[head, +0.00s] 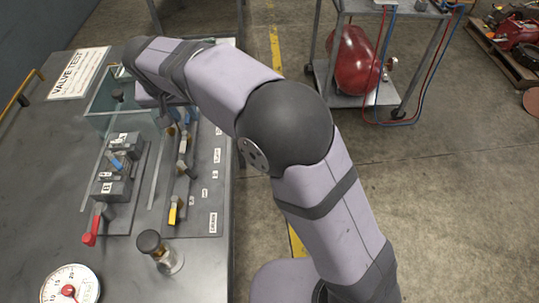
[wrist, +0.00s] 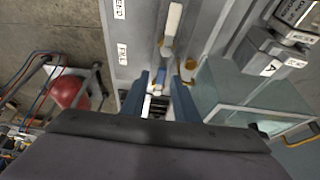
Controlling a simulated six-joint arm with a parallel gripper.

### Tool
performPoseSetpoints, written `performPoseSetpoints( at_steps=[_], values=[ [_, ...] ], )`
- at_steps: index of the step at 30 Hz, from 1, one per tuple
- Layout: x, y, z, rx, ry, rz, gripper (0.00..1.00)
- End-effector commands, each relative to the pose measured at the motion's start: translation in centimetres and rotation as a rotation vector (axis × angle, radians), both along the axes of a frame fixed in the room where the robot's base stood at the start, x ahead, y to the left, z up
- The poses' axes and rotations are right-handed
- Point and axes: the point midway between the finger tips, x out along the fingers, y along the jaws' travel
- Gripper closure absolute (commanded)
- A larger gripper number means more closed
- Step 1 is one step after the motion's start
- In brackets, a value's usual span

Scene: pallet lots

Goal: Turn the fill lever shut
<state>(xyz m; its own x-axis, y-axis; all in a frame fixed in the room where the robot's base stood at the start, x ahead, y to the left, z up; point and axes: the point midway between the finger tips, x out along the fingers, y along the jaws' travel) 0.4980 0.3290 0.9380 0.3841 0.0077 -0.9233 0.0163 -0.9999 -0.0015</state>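The valve test panel (head: 210,165) lies on the dark bench top, with a row of levers and small printed labels. In the wrist view a FILL label (wrist: 122,53) sits on the panel beside my gripper (wrist: 161,84). My gripper's blue fingers stand apart over the valve row, with a small pale part (wrist: 159,76) just ahead of the gap; I cannot tell whether they touch it. A white-handled lever (wrist: 173,18) lies further along the row. In the head view my arm hides most of the gripper and the fill valve.
The glass tank (wrist: 238,88) stands close beside the gripper. Boxes A and B (head: 116,188), a red lever (head: 93,226), a yellow lever (head: 174,211), a brass-and-glass fitting (head: 160,250) and a dial gauge (head: 70,287) occupy the nearer bench. A cart with a red tank (head: 354,62) stands apart on the floor.

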Motion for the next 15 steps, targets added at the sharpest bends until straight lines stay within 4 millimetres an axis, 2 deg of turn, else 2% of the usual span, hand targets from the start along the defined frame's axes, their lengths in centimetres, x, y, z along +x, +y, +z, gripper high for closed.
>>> performPoseSetpoints(
  at_steps=[15],
  values=[
    [0.3,-1.7,-0.3,0.001,0.002,0.307,0.71]
  ],
)
